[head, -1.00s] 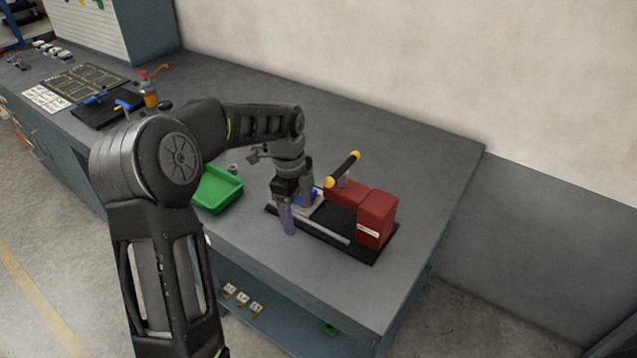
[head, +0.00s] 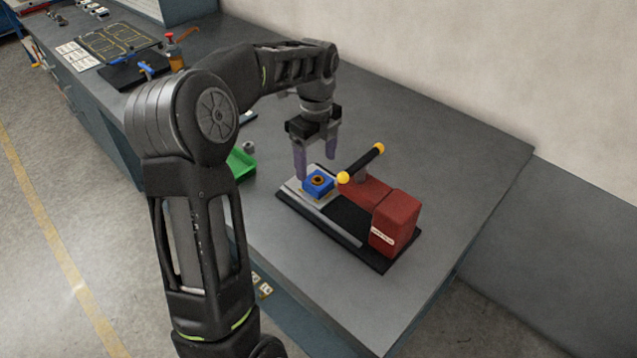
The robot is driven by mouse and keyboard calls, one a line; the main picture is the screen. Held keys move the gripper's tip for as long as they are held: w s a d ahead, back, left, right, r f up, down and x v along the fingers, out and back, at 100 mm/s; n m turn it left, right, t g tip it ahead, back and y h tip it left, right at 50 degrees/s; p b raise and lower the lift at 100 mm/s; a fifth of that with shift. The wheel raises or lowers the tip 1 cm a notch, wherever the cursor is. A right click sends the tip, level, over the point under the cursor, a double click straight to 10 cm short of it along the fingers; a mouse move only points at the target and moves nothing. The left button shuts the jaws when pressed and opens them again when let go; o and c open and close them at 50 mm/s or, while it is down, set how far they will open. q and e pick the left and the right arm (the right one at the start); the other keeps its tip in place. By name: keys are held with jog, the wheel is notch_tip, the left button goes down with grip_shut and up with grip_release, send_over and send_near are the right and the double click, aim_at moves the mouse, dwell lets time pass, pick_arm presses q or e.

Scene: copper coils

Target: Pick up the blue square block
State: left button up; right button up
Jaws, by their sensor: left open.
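The blue square block (head: 317,182) with a copper-coloured ring on top sits on a light metal plate at the left end of the red and black fixture. My left gripper (head: 316,174) points down over the block, its two purple-grey fingers spread apart and empty. One finger is to the left of the block and the other is behind it in the picture. I cannot tell whether the fingers touch the block. My right gripper does not show.
The fixture's red body (head: 395,222) stands to the right of the block. Its black handle with yellow ends (head: 362,163) rises close beside my gripper. A green tray (head: 241,164) is partly hidden behind my arm. The table's right side is clear.

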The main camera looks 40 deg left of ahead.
aim_at(318, 180)
pick_arm(q)
jog(key=shift+f, duration=0.25)
jog(key=shift+s+d+f+p, duration=0.15)
jog(key=shift+f+p, duration=0.1)
jog(key=shift+f, duration=1.1)
jog(key=shift+d+f+p, duration=0.15)
jog(key=shift+f+p, duration=0.1)
jog(key=shift+f, duration=1.05)
grip_shut()
